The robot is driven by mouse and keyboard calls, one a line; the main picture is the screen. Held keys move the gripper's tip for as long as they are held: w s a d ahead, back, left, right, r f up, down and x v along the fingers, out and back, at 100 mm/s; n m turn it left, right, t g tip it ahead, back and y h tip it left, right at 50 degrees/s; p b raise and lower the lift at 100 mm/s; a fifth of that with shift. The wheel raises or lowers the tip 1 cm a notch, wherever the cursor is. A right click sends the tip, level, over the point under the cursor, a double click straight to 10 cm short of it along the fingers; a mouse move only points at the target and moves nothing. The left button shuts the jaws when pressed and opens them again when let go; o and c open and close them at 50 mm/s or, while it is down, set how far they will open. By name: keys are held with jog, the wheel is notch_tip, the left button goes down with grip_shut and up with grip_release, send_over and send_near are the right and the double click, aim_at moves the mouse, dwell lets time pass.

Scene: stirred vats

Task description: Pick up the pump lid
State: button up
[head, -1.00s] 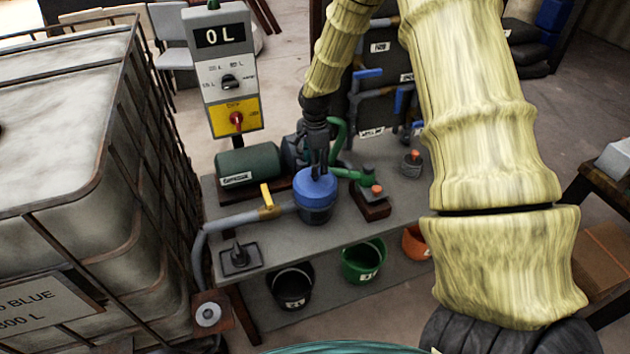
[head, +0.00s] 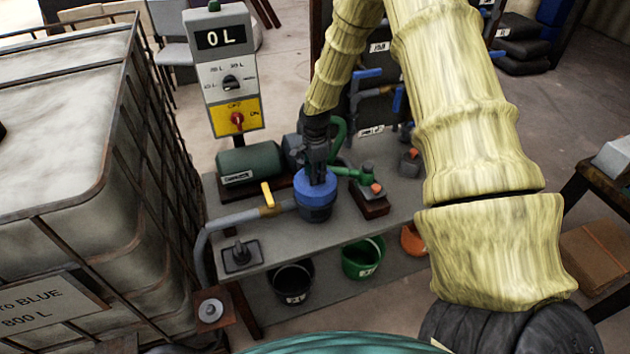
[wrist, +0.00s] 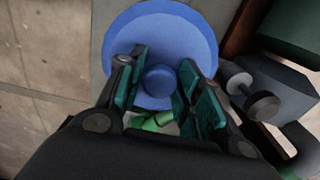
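The pump lid (head: 313,186) is a round blue disc on top of the dark blue pump body (head: 315,212) on the grey bench. In the wrist view the lid (wrist: 195,35) has a small round blue knob (wrist: 161,84) at its middle. My gripper (head: 318,180) points down over the lid. In the wrist view my gripper (wrist: 160,82) is open, with its teal finger pads on either side of the knob and gaps between. Whether the pads touch the lid's top is unclear. The gripper hides part of the lid in the head view.
A hose with a yellow-handled valve (head: 267,195) joins the pump at left. A dark green motor (head: 253,161) and a green valve piece (head: 366,180) flank it. A control post (head: 226,85) stands behind. A caged tank (head: 60,140) fills the left. Buckets (head: 363,258) sit below.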

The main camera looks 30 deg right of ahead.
jog(key=c, duration=0.5)
jog(key=shift+c, duration=0.2)
jog(key=shift+r, duration=0.1)
